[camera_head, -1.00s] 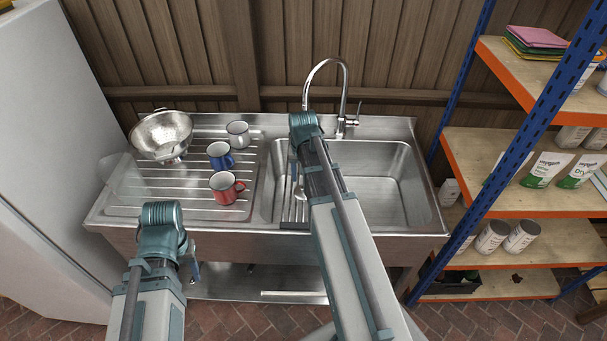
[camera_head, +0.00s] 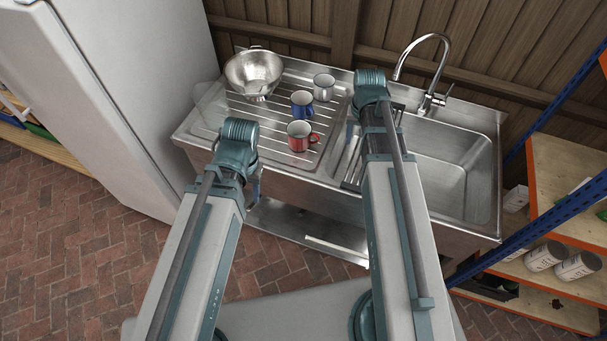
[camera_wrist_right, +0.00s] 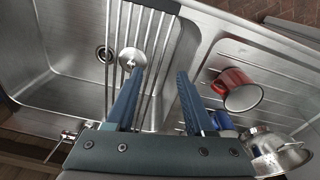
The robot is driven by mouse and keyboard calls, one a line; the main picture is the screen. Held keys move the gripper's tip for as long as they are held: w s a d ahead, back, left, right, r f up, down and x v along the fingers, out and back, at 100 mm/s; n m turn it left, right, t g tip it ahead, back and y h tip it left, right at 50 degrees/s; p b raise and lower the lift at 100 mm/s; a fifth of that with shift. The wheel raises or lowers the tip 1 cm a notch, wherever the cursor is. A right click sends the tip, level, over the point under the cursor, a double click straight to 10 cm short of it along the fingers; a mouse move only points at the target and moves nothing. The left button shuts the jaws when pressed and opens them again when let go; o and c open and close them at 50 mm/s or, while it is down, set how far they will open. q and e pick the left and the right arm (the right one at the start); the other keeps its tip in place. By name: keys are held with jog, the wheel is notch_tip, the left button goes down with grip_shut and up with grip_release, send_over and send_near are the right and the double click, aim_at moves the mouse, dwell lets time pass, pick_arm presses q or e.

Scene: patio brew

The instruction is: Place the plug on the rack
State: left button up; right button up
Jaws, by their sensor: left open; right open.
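The plug (camera_wrist_right: 131,58), a round metal disc with a small knob or ring, appears to lie on the slatted rack (camera_wrist_right: 152,35) over the sink in the right wrist view. The rack also shows beside my arm in the head view (camera_head: 351,172), where my arm hides the plug. My right gripper (camera_wrist_right: 161,73) is open above the rack with nothing between its fingers. The plug sits just past the tip of its left-hand finger, apart from the jaws as far as I can tell. My left gripper (camera_head: 254,188) is open in front of the drainboard, its fingers mostly hidden.
A red mug (camera_head: 300,136), a blue mug (camera_head: 302,104), a grey mug (camera_head: 324,87) and a colander (camera_head: 254,72) stand on the drainboard (camera_head: 235,110). The faucet (camera_head: 433,100) rises behind the sink basin (camera_head: 455,165). A shelf unit (camera_head: 560,170) stands at right.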

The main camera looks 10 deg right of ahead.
jog(key=s+a+n, duration=0.4)
jog(key=s+a, duration=0.2)
jog(key=a, duration=0.5)
jog(key=s+a+n+g, duration=0.1)
jog(key=s+a+n, duration=0.3)
jog(key=a, duration=0.6)
jog(key=shift+s+a+h, duration=0.3)
jog(key=shift+s+a, duration=0.05)
jog(key=shift+s, duration=0.9)
